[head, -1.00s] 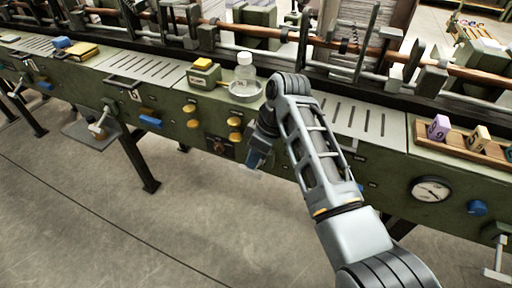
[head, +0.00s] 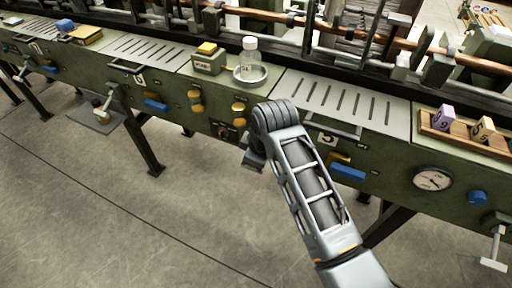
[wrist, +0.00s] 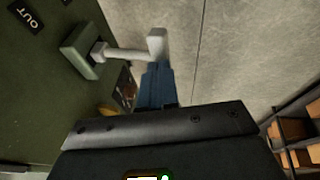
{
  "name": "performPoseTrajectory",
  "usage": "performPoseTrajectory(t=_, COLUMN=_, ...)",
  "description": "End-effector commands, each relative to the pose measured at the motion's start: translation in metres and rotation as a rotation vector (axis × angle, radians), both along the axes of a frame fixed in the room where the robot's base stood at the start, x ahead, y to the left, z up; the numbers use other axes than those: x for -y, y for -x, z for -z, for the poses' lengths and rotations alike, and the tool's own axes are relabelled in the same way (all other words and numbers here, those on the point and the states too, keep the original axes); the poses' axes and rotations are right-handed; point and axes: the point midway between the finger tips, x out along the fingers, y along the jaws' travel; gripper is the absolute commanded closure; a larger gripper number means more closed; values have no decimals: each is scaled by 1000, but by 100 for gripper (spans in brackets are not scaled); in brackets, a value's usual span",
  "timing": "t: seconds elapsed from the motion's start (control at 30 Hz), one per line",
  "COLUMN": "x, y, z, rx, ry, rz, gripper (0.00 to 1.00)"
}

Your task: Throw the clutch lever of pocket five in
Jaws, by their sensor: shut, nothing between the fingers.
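In the wrist view a pale clutch lever (wrist: 128,54) sticks out from a green block (wrist: 82,48) on the machine's green front. Its upright end (wrist: 157,42) stands at the tips of my gripper (wrist: 156,75). The blue fingers are shut with nothing between them; whether they touch the lever end I cannot tell. A black OUT plate (wrist: 25,16) is on the panel at upper left. In the head view my arm hides the fingers and this lever. Other similar levers show at the left (head: 107,100) and far right (head: 496,248). No pocket number shows beside the near lever.
The long green machine carries a bottle (head: 250,58) in a dish, a yellow-topped box (head: 208,60), a gauge (head: 432,180) and a tray of blocks (head: 437,130). Blue handles (head: 348,172) and yellow knobs jut from its front. Open concrete floor (head: 110,220) lies before it.

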Motion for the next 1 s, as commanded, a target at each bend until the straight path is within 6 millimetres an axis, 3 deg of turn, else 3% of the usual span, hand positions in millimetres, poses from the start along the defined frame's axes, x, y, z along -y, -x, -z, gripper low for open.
performPoseTrajectory(t=0.2, x=-3, y=11, z=29, rx=187, ry=70, rz=-3, gripper=100)
performPoseTrajectory(t=0.57, x=-5, y=14, z=58, rx=433, ry=159, rz=-2, gripper=100)
performPoseTrajectory(t=1.0, x=-4, y=12, z=71, rx=424, ry=155, rz=1, gripper=100)
